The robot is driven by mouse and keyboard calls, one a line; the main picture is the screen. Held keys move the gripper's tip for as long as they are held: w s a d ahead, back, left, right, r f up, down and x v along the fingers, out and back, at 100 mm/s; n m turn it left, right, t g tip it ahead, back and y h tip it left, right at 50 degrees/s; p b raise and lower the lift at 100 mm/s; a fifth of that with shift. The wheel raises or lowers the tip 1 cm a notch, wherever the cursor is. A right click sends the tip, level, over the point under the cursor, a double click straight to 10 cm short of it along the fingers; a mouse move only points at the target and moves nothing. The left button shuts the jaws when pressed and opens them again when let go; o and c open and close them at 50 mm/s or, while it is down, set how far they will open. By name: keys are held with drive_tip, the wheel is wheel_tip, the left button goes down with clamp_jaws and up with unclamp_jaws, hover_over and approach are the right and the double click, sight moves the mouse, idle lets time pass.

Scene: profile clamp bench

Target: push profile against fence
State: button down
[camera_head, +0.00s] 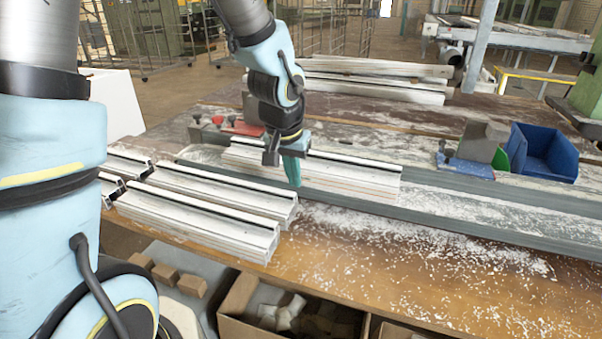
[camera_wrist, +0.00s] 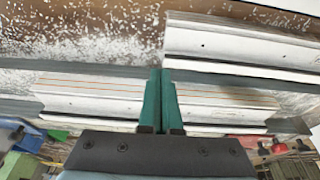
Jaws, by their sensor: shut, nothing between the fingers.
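A white profile (camera_head: 345,180) with a dark groove along its top lies lengthwise on the bench. In the wrist view the profile (camera_wrist: 90,95) lies between two grey strips, and orange lines cross it. The grey strip behind it, likely the fence (camera_head: 430,182), runs along its far side; any gap there is hard to judge. My gripper (camera_head: 293,184) has teal fingers shut together with nothing between them. They point down at the profile's near side, and in the wrist view the fingers (camera_wrist: 160,75) cover its middle. I cannot tell whether they touch it.
More white profiles (camera_head: 210,205) lie at the front left, close to my gripper. Clamps with a red plate (camera_head: 242,128) and a blue plate (camera_head: 466,167) stand behind. A blue bin (camera_head: 545,153) is at the right. Chips litter the otherwise clear front right bench (camera_head: 400,250).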

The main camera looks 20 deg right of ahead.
sight(306, 167)
drive_tip(key=shift+w+d+f+p, duration=0.45)
drive_tip(key=shift+w+d+f, duration=0.05)
drive_tip(key=shift+w+d, duration=0.35)
drive_tip(key=shift+w+d+f+p, duration=0.45)
drive_tip(key=shift+w+d, duration=0.3)
drive_tip(key=shift+w, duration=0.1)
drive_tip(key=shift+w+d, duration=1.05)
drive_tip(key=shift+w, duration=0.1)
drive_tip(key=shift+w+d+r, duration=0.1)
drive_tip(key=shift+w+d, duration=0.05)
